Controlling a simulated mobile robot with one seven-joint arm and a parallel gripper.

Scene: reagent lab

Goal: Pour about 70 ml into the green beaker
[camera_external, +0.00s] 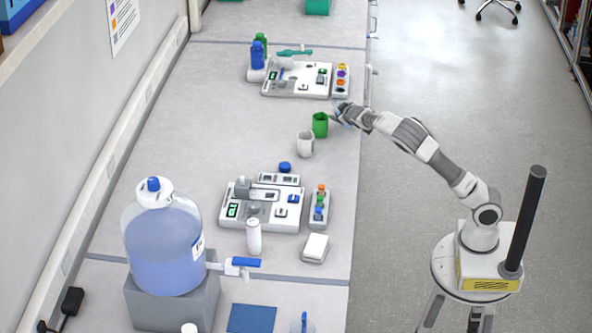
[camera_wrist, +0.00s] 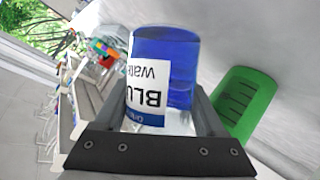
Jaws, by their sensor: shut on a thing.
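My gripper (camera_external: 341,112) is shut on a clear container with blue liquid (camera_wrist: 180,55). The wrist view (camera_wrist: 166,125) shows it between the fingers, with a white label reading "BLU" and "water" upside down. The blue fills the end at the top of the picture; the other end looks clear. In the external view the container is mostly hidden by my gripper. The green beaker (camera_external: 320,125) stands on the bench just left of my gripper. In the wrist view the green beaker (camera_wrist: 245,100), with dark graduation marks, is right of the held container. Its inside is not visible.
A white beaker (camera_external: 305,145) stands close to the green one. Instrument stations stand behind (camera_external: 296,80) and in front (camera_external: 262,207), with a blue cap (camera_external: 285,167) nearby. A large carboy (camera_external: 163,240) is at the front left. Bench left of the beakers is clear.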

